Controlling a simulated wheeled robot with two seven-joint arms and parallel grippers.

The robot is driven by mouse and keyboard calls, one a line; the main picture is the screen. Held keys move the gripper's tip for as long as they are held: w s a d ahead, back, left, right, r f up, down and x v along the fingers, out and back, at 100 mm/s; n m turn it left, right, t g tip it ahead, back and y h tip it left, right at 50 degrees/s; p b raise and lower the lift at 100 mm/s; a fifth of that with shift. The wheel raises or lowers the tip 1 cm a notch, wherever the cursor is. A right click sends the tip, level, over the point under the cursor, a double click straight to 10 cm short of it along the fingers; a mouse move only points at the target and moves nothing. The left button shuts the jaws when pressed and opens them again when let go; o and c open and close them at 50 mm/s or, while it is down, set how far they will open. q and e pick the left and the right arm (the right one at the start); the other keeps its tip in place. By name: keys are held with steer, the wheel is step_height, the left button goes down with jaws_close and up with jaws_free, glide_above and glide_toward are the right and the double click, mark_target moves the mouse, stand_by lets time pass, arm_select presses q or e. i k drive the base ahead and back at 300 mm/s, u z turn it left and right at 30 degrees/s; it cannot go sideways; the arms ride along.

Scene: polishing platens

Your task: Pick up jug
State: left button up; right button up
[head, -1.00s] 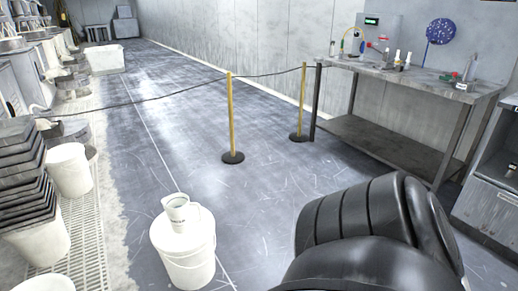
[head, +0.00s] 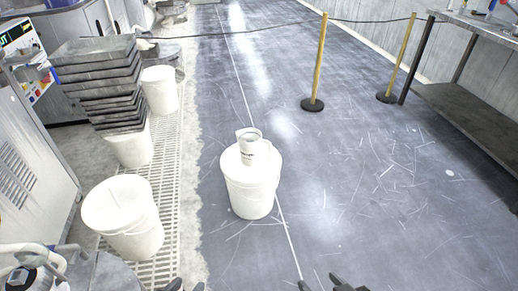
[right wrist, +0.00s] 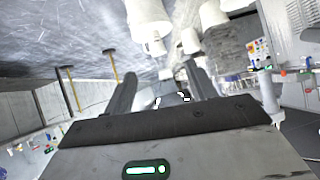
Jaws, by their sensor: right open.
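My right gripper (head: 320,284) is at the bottom edge further right, open and empty. Both are on the near side of the bucket, apart from the jug. In the right wrist view the open fingers (right wrist: 160,88) have nothing between them; buckets appear upside down beyond.
Another white bucket (head: 124,217) stands at the left, with stacked dark trays (head: 98,80) behind it. A floor grating (head: 172,190) runs along there. Rope posts (head: 318,65) and a metal workbench (head: 468,110) are at the back right. The floor right of the jug's bucket is clear.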

mark_target(250, 140)
steer(key=u, duration=1.45)
steer(key=k, duration=0.25)
steer(key=z, duration=2.7)
steer(key=i, duration=2.5)
